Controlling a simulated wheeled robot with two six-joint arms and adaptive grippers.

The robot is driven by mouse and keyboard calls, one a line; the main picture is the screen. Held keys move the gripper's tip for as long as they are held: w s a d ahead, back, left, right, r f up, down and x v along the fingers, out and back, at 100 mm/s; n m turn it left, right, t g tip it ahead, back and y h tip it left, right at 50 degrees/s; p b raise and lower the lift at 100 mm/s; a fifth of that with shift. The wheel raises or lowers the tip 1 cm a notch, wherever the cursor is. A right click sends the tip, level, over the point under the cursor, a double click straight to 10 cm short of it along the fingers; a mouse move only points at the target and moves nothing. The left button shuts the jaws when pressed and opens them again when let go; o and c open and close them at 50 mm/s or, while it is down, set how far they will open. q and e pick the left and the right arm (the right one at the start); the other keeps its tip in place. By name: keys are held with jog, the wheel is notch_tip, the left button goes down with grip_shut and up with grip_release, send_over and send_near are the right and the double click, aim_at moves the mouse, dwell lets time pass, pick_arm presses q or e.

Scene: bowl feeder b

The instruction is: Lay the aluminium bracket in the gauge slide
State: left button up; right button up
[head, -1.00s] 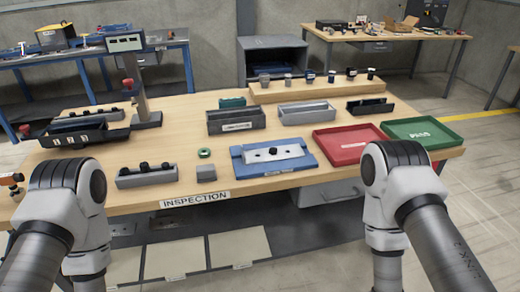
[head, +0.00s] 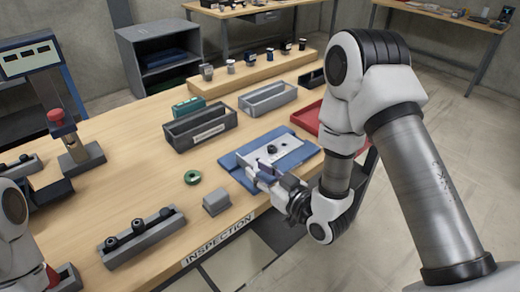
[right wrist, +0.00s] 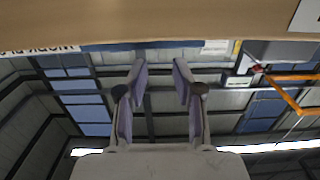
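The gauge is a blue base (head: 232,161) with a silver slide plate (head: 285,161) and a black knob on it, near the table's front edge. My right gripper (head: 262,178) is low at the gauge's front left edge in the head view; I cannot tell whether it touches. The right wrist view shows its two fingers (right wrist: 159,85) spread apart with nothing between them. I cannot pick out the aluminium bracket for certain; the silver plate on the gauge may hide or include it. My left arm shows at the left edge, but its gripper is not visible.
A grey block (head: 216,202), a green ring (head: 192,178) and a grey rail with black knobs (head: 143,237) stand left of the gauge. A dark bin (head: 200,130) and a grey bin (head: 267,98) stand behind. A red tray (head: 305,117) is partly hidden by my right arm.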

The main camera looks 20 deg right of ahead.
aim_at(249, 164)
jog(key=shift+w+a+r, duration=0.1)
jog(key=shift+w+a, duration=0.15)
jog(key=shift+w, duration=0.2)
jog(key=x, duration=0.1)
jog(key=p+x, duration=0.1)
jog(key=x, duration=0.1)
jog(key=shift+w+d, duration=0.2)
jog(key=shift+w, duration=0.05)
jog(key=shift+w+a+f, duration=0.15)
jog(key=shift+w+f, duration=0.05)
jog(key=shift+f, duration=0.2)
jog(key=shift+s+r, duration=0.1)
jog(key=shift+s, duration=0.05)
grip_shut()
